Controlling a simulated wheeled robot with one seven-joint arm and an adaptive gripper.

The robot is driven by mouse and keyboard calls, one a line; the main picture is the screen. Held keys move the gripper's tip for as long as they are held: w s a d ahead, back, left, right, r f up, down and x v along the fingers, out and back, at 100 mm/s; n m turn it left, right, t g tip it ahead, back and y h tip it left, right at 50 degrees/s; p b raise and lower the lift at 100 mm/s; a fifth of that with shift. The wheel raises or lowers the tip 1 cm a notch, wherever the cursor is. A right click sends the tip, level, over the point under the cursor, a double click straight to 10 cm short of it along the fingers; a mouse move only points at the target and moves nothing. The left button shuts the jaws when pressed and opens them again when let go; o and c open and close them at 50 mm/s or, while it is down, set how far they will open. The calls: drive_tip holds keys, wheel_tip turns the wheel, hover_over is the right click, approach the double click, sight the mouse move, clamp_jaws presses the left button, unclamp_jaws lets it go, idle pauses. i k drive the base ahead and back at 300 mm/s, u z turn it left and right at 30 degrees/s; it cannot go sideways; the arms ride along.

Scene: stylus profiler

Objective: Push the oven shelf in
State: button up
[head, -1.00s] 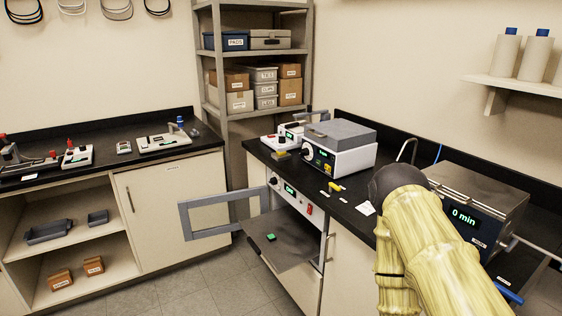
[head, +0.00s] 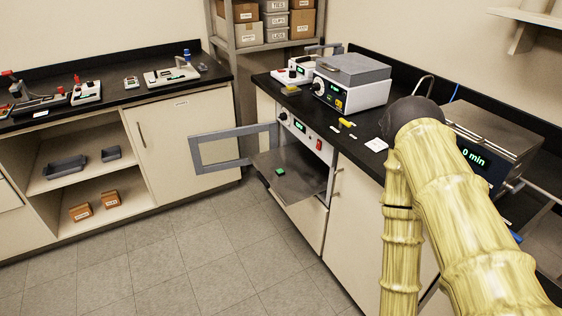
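The oven (head: 306,134) is built in under the black counter, with a control panel and a red switch on its front. Its grey framed door (head: 194,153) stands open, swung out to the left. The oven shelf (head: 305,183), a flat grey plate, sticks out of the oven opening. A small green piece (head: 280,171) lies on the shelf near its left edge. My arm, in a yellow bamboo-like cover, rises at the right over the counter. My gripper does not show in this view, and nothing is seen touching the shelf.
The counter above holds a grey-topped instrument (head: 351,82), small yellow pieces (head: 347,122) and a box with a "0 min" display (head: 479,158). A shelved cabinet (head: 90,165) stands at left. The tiled floor (head: 190,260) before the oven is clear.

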sight(306, 177)
drive_tip(key=k, duration=1.3)
drive_tip(key=u, duration=0.85)
drive_tip(key=i, duration=1.55)
drive_tip(key=z, duration=0.6)
drive_tip(key=i, duration=0.45)
drive_tip(key=z, duration=0.45)
